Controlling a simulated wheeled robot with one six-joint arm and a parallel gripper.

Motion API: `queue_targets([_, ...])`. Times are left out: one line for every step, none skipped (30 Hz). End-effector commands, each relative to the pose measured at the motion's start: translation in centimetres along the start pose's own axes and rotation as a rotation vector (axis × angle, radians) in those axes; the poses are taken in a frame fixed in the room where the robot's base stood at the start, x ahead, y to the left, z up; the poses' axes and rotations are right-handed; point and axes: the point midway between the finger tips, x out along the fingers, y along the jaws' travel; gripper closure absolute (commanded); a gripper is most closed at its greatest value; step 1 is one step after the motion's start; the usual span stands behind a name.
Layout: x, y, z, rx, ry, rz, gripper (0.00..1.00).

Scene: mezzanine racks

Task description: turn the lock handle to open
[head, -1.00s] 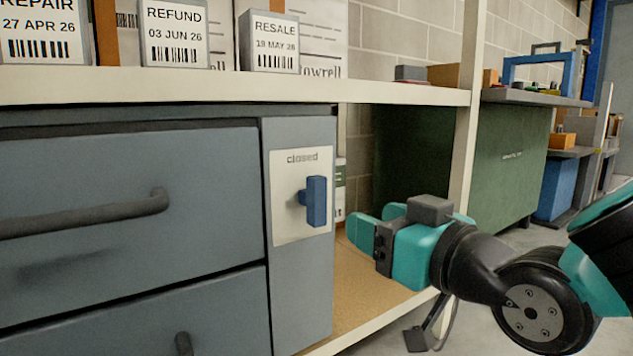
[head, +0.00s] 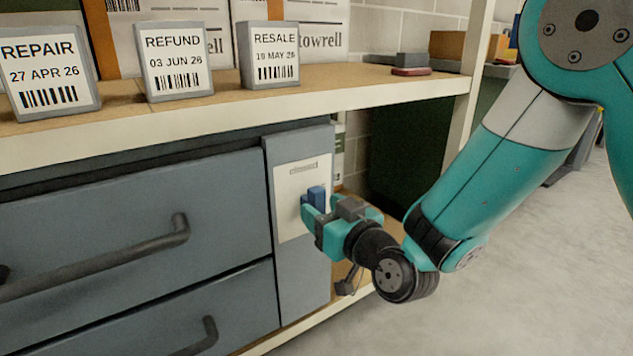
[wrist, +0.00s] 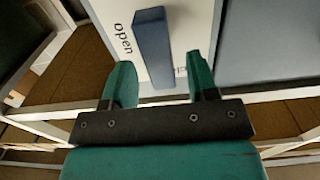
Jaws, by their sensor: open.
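The lock handle is a blue bar (head: 315,197) on a pale plate (head: 296,222) fixed to the right panel of the grey drawer cabinet. In the wrist view the blue handle (wrist: 152,48) stands out from the plate, with the word "open" printed on the left of it. My gripper (head: 318,215) is at the plate, with its teal fingers close around the handle's place. In the wrist view my gripper (wrist: 160,82) is open, one finger on each side of the handle's near end, with gaps visible. Whether either finger touches is unclear.
Drawers with dark handles (head: 125,260) are left of the plate. A shelf (head: 215,115) above carries labelled blocks such as the RESALE block (head: 268,58). A pale upright post (head: 470,80) stands behind my arm. Open floor (head: 520,270) lies to the right.

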Motion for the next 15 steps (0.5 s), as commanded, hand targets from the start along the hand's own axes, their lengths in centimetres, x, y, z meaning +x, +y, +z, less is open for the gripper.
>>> queue_targets([0.7, -0.1, -0.6, 0.0, -0.002, -0.002, 0.47])
queue_targets([1.0, -0.1, -0.5, -0.001, -0.002, -0.002, 0.47])
queue_targets([1.4, -0.1, -0.5, 0.0, -0.002, -0.002, 0.47])
queue_targets([1.6, -0.1, -0.4, -0.001, -0.001, -0.002, 0.47])
queue_targets([1.8, 0.0, -0.3, -0.001, -0.002, -0.001, 0.47])
queue_targets([2.1, 0.0, -0.3, 0.001, -0.001, -0.001, 0.47])
queue_targets([2.2, 0.0, -0.3, 0.001, -0.001, -0.001, 0.47])
queue_targets([2.3, 0.0, -0.2, 0.0, -0.001, -0.001, 0.47])
queue_targets([2.5, 0.0, -0.1, 0.0, -0.001, -0.001, 0.47])
queue_targets([2.5, 0.0, -0.1, -0.001, -0.001, -0.001, 0.47])
queue_targets([2.5, 0.0, 0.0, 0.0, -0.001, -0.001, 0.47])
queue_targets([2.6, 0.0, 0.0, 0.0, -0.001, -0.001, 0.47])
queue_targets([2.6, 0.0, 0.0, 0.0, 0.0, -0.001, 0.47])
queue_targets([2.6, 0.0, 0.0, 0.0, 0.0, -0.001, 0.47])
queue_targets([2.6, 0.0, 0.1, 0.0, 0.0, -0.001, 0.47])
